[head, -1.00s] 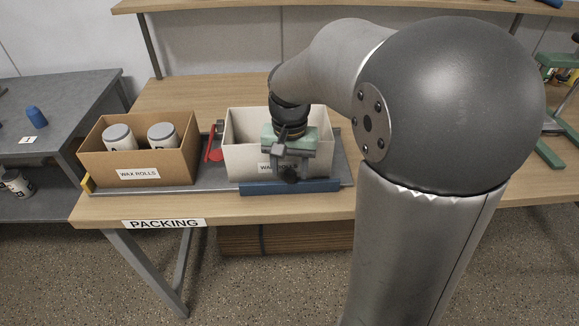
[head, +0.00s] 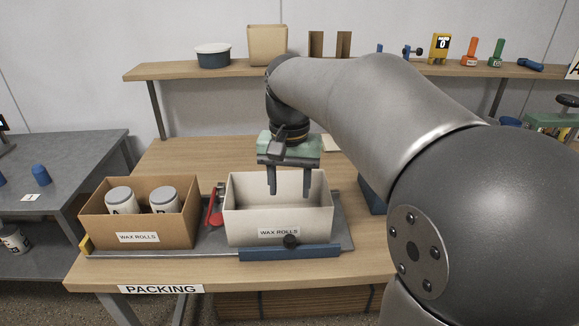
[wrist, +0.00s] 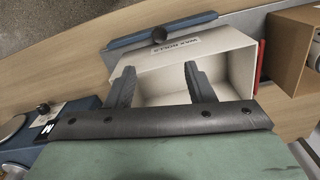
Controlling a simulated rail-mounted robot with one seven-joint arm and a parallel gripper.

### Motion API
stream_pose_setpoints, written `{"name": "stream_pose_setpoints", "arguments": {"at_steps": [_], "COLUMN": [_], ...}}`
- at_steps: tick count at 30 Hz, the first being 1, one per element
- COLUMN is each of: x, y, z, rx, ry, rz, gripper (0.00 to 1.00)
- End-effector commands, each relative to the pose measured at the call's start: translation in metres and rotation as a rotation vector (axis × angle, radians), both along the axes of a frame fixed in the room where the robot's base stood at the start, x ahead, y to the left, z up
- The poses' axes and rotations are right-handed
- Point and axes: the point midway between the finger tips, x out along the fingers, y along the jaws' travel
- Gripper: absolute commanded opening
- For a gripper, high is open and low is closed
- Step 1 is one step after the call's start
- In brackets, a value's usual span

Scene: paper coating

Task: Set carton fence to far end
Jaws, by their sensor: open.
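The blue fence bar (head: 275,254) with a black knob (head: 291,241) lies along the front edge of the grey tray (head: 210,237), in front of the white carton (head: 245,222) labelled WAX ROLLS. In the wrist view the bar (wrist: 190,27) and its knob (wrist: 159,35) are beyond the carton (wrist: 215,50). My gripper (head: 289,194) is open and empty, pointing down over the white carton. Its fingers (wrist: 159,70) appear over the carton's opening in the wrist view and are apart from the knob. The visible inside of the carton looks empty.
A red lever (head: 214,208) stands between the cartons. A shelf (head: 215,69) runs behind. Table to the back left is clear.

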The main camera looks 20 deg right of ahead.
Motion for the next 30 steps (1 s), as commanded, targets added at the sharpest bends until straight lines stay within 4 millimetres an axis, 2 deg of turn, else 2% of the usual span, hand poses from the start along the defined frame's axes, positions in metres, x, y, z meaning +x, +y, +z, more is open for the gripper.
{"name": "stream_pose_setpoints", "arguments": {"at_steps": [3,7,22,26,29,30], "x": [0.000,0.000,0.000,-0.011,-0.035,-0.049], "y": [0.000,0.000,0.000,0.003,0.009,0.013], "z": [0.020,0.031,0.034,0.027,0.007,-0.005], "rx": [0.000,0.000,0.000,0.003,0.010,0.012], "ry": [-0.002,-0.001,0.000,0.002,-0.002,-0.004], "rz": [0.000,0.000,0.001,0.034,0.113,0.156], "gripper": [0.49,0.49,0.49,0.49,0.49,0.49]}}
